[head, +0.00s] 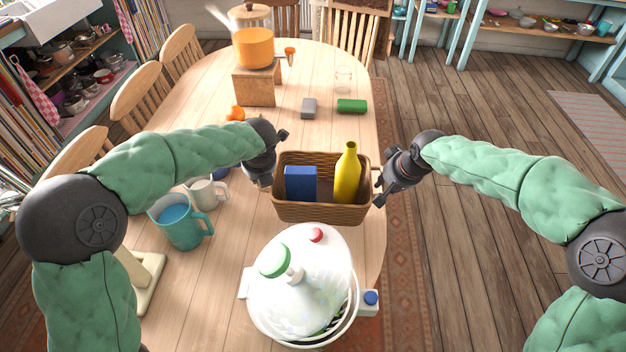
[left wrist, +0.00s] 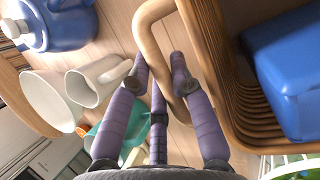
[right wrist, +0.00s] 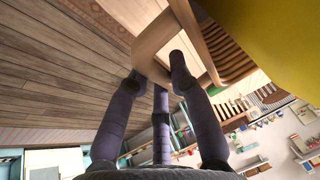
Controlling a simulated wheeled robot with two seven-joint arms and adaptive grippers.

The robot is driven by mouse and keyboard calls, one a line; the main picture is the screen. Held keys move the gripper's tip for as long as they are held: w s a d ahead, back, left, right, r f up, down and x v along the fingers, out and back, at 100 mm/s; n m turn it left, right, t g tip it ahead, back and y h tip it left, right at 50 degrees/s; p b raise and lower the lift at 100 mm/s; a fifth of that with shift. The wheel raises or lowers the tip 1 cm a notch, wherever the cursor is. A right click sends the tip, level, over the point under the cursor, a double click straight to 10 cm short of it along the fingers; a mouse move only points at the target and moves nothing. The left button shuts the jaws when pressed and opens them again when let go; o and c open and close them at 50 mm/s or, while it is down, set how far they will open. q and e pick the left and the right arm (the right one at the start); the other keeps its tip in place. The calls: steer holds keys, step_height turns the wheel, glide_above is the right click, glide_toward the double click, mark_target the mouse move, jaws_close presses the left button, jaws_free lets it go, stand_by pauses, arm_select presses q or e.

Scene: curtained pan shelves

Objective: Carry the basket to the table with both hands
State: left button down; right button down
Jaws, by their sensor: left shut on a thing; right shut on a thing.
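The brown wicker basket (head: 320,213) is over the right side of the wooden table (head: 325,130), roughly level, with a blue box (head: 300,183) and a yellow bottle (head: 347,178) standing in it. I cannot tell whether its bottom touches the tabletop. My left gripper (head: 264,178) is at the basket's left end, its fingers shut around a pale looped handle (left wrist: 152,22) in the left wrist view. My right gripper (head: 382,187) is at the right end, shut on the other handle (right wrist: 153,45) in the right wrist view. The basket's underside is hidden.
A teal pitcher (head: 183,228) and a white mug (head: 206,193) stand left of the basket. A grey block (head: 309,108) and a green cylinder (head: 352,106) lie beyond it.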

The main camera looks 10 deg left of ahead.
arm_select(q)
steer(key=shift+r, duration=0.1)
arm_select(e)
steer(key=shift+r, duration=0.15)
